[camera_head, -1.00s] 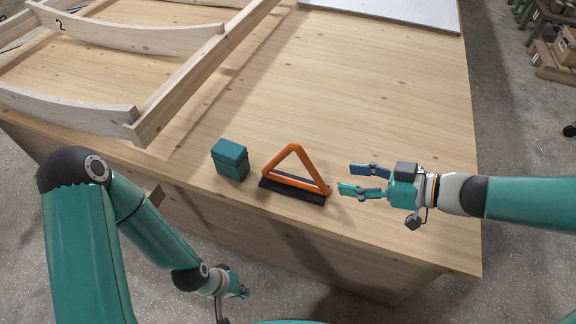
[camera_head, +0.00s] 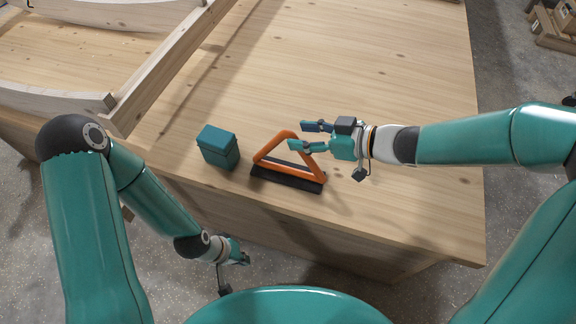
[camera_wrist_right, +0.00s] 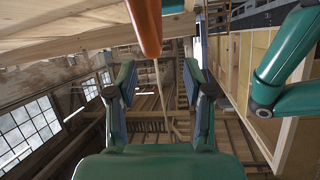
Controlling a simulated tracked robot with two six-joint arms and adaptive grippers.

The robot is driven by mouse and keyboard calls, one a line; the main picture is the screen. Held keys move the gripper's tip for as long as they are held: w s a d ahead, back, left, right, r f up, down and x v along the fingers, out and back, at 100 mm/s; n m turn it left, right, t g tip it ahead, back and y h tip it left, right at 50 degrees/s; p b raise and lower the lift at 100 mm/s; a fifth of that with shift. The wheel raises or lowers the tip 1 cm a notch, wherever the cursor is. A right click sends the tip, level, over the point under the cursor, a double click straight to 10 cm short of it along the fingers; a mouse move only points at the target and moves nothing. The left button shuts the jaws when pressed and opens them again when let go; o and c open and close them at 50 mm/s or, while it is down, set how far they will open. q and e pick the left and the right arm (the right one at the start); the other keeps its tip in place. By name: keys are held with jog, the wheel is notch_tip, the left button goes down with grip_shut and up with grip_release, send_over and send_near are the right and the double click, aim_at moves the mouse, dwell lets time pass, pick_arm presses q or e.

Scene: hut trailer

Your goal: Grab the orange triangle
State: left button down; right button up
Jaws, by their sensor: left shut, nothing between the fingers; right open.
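The orange triangle (camera_head: 270,147) stands upright on a black base (camera_head: 285,178) near the front edge of the wooden table. My right gripper (camera_head: 299,135) is open at the triangle's top, coming from the right. Its nearer finger overlaps the upper right bar in the head view. In the right wrist view, one orange bar (camera_wrist_right: 147,25) shows at the top, beyond the open fingertips (camera_wrist_right: 160,72) and not clearly between them. I cannot tell whether a finger touches it. My left gripper (camera_head: 243,255) is shut and empty, low in front of the table.
A teal box (camera_head: 218,147) stands just left of the triangle. A wooden frame (camera_head: 165,75) with curved slats lies on the table at the back left. The table top (camera_head: 370,70) behind and right of the triangle is clear.

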aim_at(294, 136)
jog(key=w+a+f, duration=0.2)
jog(key=a+f, duration=0.1)
jog(key=shift+w+a+b, duration=0.15)
jog(key=shift+a+b, duration=0.15)
jog(key=shift+w+a+f, duration=0.15)
jog(key=shift+w+a, duration=0.1)
jog(key=shift+a, duration=0.25)
grip_shut()
